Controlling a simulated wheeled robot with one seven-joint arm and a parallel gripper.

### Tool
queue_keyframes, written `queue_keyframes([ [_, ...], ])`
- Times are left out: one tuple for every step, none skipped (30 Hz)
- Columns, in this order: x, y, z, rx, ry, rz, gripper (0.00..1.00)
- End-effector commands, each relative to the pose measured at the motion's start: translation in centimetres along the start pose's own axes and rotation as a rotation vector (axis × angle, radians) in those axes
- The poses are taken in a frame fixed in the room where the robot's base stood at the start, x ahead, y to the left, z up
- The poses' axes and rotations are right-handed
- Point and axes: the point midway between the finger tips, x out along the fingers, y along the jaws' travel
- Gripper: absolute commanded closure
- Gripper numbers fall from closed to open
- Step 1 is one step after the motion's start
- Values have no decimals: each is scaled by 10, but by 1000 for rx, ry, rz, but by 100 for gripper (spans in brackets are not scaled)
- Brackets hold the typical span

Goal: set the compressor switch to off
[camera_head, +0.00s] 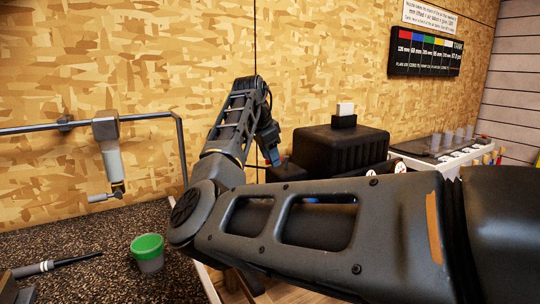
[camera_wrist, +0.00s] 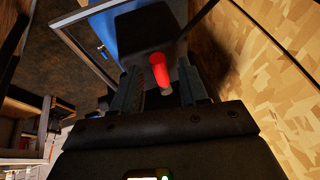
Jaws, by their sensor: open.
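A dark ribbed box (camera_head: 325,148), which looks like the compressor, stands beyond my arm in the head view. A small black block with a white piece (camera_head: 345,109) sits on its top. My gripper (camera_head: 271,152) points down just left of the box. In the wrist view my gripper (camera_wrist: 160,90) is open, with a red lever or knob (camera_wrist: 158,70), likely the switch, between or just beyond its fingers. I cannot tell whether the fingers touch it. A black housing (camera_wrist: 145,28) lies beyond the red piece. The switch's setting cannot be read.
My forearm crosses the head view and hides the area in front of the compressor. A green-rimmed cup (camera_head: 148,252) stands on the speckled bench (camera_head: 90,240). A grey tool (camera_head: 110,155) hangs from a rail at left. The wooden wall (camera_head: 180,70) rises close behind my gripper.

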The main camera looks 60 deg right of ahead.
Motion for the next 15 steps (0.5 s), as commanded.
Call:
queue_keyframes([
  [0,0,0,0,0,0,60],
  [0,0,0,0,0,0,62],
  [0,0,0,0,0,0,66],
  [0,0,0,0,0,0,69],
  [0,0,0,0,0,0,72],
  [0,0,0,0,0,0,76],
  [0,0,0,0,0,0,79],
  [0,0,0,0,0,0,82],
  [0,0,0,0,0,0,85],
  [0,0,0,0,0,0,88],
  [0,0,0,0,0,0,91],
  [0,0,0,0,0,0,95],
  [0,0,0,0,0,0,98],
  [0,0,0,0,0,0,100],
  [0,0,0,0,0,0,100],
])
